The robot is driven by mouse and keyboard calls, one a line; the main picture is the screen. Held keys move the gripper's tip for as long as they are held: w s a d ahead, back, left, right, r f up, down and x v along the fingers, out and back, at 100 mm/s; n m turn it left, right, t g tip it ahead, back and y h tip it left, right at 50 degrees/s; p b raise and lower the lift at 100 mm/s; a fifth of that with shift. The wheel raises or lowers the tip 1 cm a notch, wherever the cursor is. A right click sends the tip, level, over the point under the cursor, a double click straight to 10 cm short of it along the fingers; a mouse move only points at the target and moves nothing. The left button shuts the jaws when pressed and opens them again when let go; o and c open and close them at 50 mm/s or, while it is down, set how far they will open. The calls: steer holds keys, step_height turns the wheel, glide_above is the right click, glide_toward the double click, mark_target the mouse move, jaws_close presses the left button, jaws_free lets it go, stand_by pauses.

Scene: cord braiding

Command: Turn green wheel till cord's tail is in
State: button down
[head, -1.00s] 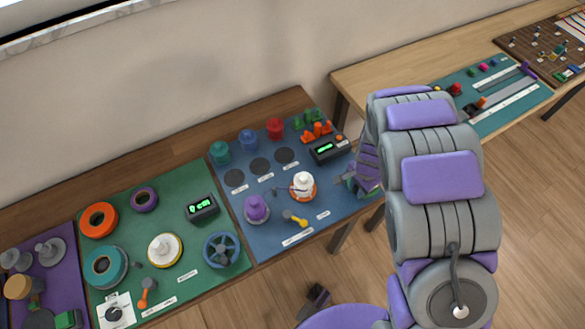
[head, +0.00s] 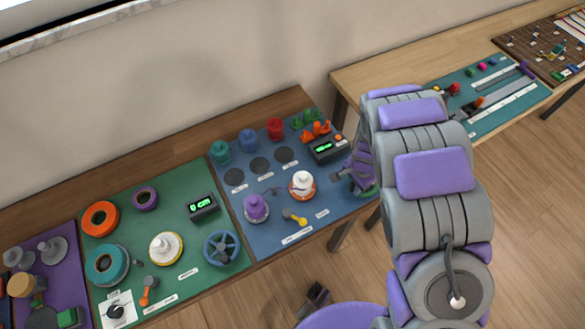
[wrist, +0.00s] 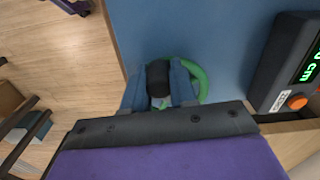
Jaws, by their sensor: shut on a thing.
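The green wheel (wrist: 200,78) lies on the blue mat (wrist: 222,35) in the wrist view, partly hidden by my gripper. My gripper (wrist: 158,88) has its two blue-grey fingers on either side of a black knob (wrist: 158,72) at the wheel's left part and is shut on it. In the head view the wheel (head: 370,192) shows only as a green sliver behind my gripper (head: 347,178). A white-topped spool on an orange base (head: 302,184) and a purple spool (head: 256,207) stand left of the gripper. A thin dark strand lies between them; I cannot make out the cord's tail.
A black display with green digits (head: 325,149) and an orange button (wrist: 297,102) is close to the wheel. Coloured bobbins (head: 248,140) stand at the mat's back. A yellow-handled tool (head: 294,217) lies in front. The table ends just past the wheel.

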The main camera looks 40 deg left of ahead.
steer(key=shift+w+a+f, duration=0.1)
steer(key=shift+w+a, duration=0.35)
steer(key=shift+a, duration=0.3)
steer(key=shift+w+a+f, duration=0.1)
steer(key=shift+w+a, duration=0.35)
steer(key=shift+a, duration=0.3)
steer(key=shift+w+a+r, duration=0.1)
steer(key=shift+w+a, duration=0.1)
steer(key=shift+w, duration=0.3)
steer(key=shift+w+a, duration=0.2)
steer(key=shift+w, duration=0.3)
steer(key=shift+w+b, duration=0.35)
steer(key=shift+w, duration=0.4)
steer(key=shift+r+p, duration=0.1)
steer(key=shift+p, duration=0.7)
